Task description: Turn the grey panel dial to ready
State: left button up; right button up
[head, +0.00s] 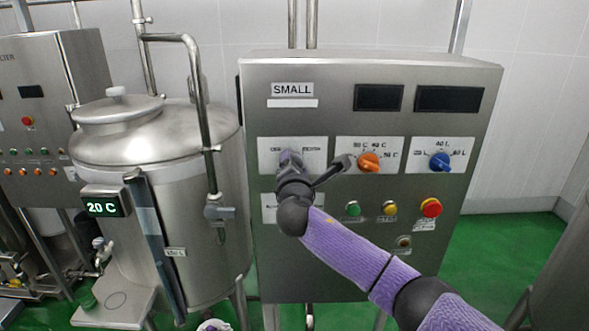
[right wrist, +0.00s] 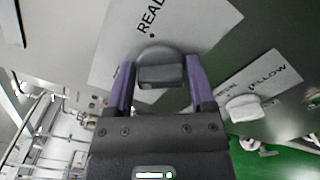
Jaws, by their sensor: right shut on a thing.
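The grey panel dial (right wrist: 160,68) is in the right wrist view, in front of a white label plate with the partly visible word "READ". A small dot is printed by the word. My right gripper (right wrist: 160,88) has its purple fingers on both sides of the dial and is shut on it. In the head view my right gripper (head: 290,158) is at the upper-left label plate (head: 315,152) of the steel panel (head: 330,235). It hides the dial there, and I cannot tell exactly where the dial points. My left gripper is not in view.
An orange dial (head: 368,162) and a blue dial (head: 440,162) are to the right. Green (head: 353,208), yellow (head: 389,208) and red (head: 431,207) buttons sit below. A steel tank (head: 150,150) stands left of the panel.

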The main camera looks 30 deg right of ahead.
jog(key=m, duration=0.1)
jog(key=m+b, duration=0.1)
jog(key=m, duration=0.1)
jog(key=m+b, duration=0.1)
jog(key=shift+f, duration=0.25)
jog(key=m+b, duration=0.2)
jog(key=m, duration=0.2)
jog(key=shift+f+m, duration=0.1)
jog(key=shift+m, duration=0.3)
jog(key=m+b, duration=0.2)
jog(key=m, duration=0.2)
jog(key=shift+f, duration=0.1)
jog(key=shift+m+b, duration=0.85)
jog(key=shift+m, duration=1.25)
jog(key=o, duration=1.2)
jog(key=shift+c, duration=0.2)
